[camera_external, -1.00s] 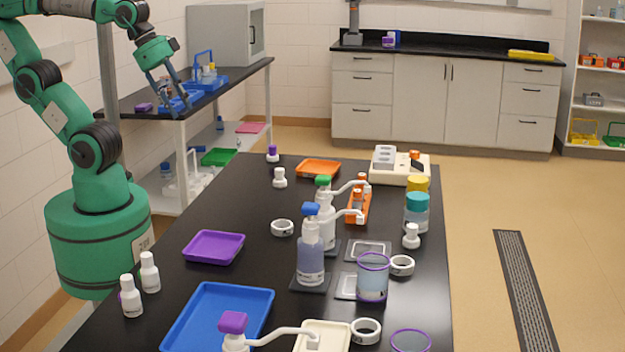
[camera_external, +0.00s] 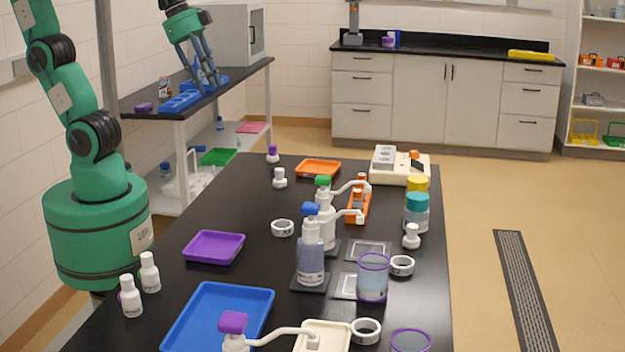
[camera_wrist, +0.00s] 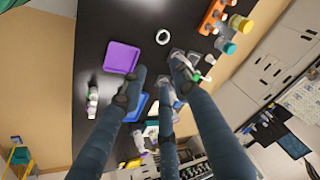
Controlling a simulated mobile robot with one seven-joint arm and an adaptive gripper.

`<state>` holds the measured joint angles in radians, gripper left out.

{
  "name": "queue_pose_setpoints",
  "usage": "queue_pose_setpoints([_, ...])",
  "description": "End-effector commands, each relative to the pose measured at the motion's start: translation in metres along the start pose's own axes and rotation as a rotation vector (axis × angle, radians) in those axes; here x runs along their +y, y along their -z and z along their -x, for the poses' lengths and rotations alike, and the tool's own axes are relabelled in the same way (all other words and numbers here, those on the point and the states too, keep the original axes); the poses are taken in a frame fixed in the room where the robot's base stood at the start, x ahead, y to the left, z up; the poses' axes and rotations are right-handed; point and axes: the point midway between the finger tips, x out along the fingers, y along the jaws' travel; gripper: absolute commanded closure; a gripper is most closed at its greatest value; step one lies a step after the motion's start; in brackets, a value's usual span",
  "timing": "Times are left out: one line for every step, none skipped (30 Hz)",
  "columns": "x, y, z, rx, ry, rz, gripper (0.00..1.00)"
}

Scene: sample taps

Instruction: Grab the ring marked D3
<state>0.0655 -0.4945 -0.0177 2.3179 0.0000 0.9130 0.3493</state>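Three white rings with dark markings lie on the black table: one near the middle (camera_external: 282,234), one by the right edge (camera_external: 402,272), and one at the front right (camera_external: 367,341). The markings are too small to read, so I cannot tell which is D3. My gripper (camera_external: 208,82) is in the air behind the table's far left, well away from all three rings. In the wrist view its dark blue fingers (camera_wrist: 157,90) are spread, with nothing between them. One white ring (camera_wrist: 157,37) shows there beyond the fingertips; the fingers hide part of the table.
Pump bottles (camera_external: 311,262) and a purple-rimmed beaker (camera_external: 373,283) stand between the middle and right rings. Purple (camera_external: 214,248), blue (camera_external: 218,318) and orange (camera_external: 318,168) trays lie on the table. A side bench (camera_external: 150,101) is behind my gripper.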

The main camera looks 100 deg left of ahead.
Motion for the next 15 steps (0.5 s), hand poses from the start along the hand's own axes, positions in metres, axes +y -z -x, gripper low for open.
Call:
queue_pose_setpoints([-0.002,0.015,0.003,-0.009,-0.007,-0.041,0.70])
queue_pose_setpoints([-0.003,0.023,0.003,-0.012,-0.010,-0.067,0.70])
queue_pose_setpoints([-0.004,0.033,0.003,-0.017,-0.015,-0.103,0.70])
queue_pose_setpoints([-0.005,0.041,0.003,-0.020,-0.018,-0.130,0.70])
queue_pose_setpoints([-0.005,0.048,0.002,-0.024,-0.022,-0.157,0.70])
queue_pose_setpoints([-0.006,0.058,0.002,-0.027,-0.027,-0.192,0.70])
queue_pose_setpoints([-0.006,0.066,0.002,-0.031,-0.030,-0.219,0.70])
queue_pose_setpoints([-0.007,0.073,0.001,-0.034,-0.034,-0.246,0.70])
queue_pose_setpoints([-0.007,0.084,0.000,-0.037,-0.039,-0.281,0.70])
queue_pose_setpoints([-0.008,0.091,-0.002,-0.041,-0.043,-0.308,0.70])
queue_pose_setpoints([-0.008,0.099,-0.002,-0.043,-0.047,-0.334,0.70])
queue_pose_setpoints([-0.008,0.109,-0.004,-0.047,-0.053,-0.370,0.70])
queue_pose_setpoints([-0.008,0.116,-0.005,-0.050,-0.057,-0.397,0.70])
queue_pose_setpoints([-0.008,0.124,-0.007,-0.052,-0.061,-0.424,0.70])
queue_pose_setpoints([-0.008,0.134,-0.009,-0.056,-0.067,-0.460,0.70])
